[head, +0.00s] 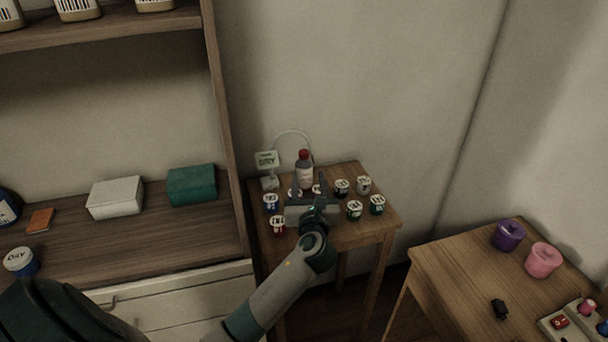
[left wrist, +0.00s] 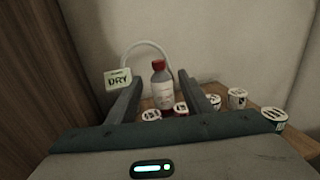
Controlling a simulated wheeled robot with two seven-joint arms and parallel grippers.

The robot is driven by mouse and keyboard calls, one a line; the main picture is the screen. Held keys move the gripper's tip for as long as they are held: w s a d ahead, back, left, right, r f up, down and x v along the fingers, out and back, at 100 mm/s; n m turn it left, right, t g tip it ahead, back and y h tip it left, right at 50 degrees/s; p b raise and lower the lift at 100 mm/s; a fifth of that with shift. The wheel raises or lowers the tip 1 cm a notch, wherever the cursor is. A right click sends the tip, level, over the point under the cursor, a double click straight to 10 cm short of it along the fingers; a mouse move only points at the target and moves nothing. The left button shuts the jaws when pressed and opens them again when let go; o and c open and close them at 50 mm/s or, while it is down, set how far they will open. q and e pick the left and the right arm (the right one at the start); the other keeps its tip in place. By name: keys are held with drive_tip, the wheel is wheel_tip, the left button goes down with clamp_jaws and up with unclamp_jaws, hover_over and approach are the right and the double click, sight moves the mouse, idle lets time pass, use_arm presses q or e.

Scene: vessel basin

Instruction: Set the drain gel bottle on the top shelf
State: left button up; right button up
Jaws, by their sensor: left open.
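A bottle (head: 304,170) with a red cap, a pale label and a grey body stands upright on a small wooden table. It also shows in the left wrist view (left wrist: 161,88). I take it for the drain gel bottle. My left gripper (head: 309,188) reaches over the small table, in front of the bottle. In the left wrist view its two fingers (left wrist: 160,98) are apart, with the bottle beyond and between them. The wooden shelf unit at left has a top shelf (head: 110,32) holding several pale vented containers. My right gripper is not in view.
Several small labelled cups, such as this one (head: 354,209), crowd the small table (head: 385,222) around my gripper. A "DRY" sign (head: 267,159) stands beside the bottle. The shelf unit's side panel (head: 226,130) rises left of the table. A white box (head: 115,198) and green box (head: 191,185) sit lower.

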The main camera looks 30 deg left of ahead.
sight(305, 156)
use_arm(q)
drive_tip(key=p+x, duration=0.2)
drive_tip(key=x, duration=0.9)
drive_tip(key=shift+w+a, duration=0.3)
drive_tip(key=shift+w, duration=0.1)
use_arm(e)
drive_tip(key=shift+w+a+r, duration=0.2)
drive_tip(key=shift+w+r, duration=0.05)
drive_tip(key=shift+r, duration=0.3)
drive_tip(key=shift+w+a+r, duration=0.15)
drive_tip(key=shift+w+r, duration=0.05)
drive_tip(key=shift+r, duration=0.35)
use_arm(q)
drive_tip(key=p+x, duration=0.1)
drive_tip(key=x, duration=0.4)
drive_tip(key=shift+a+f, duration=0.15)
drive_tip(key=shift+a, duration=0.05)
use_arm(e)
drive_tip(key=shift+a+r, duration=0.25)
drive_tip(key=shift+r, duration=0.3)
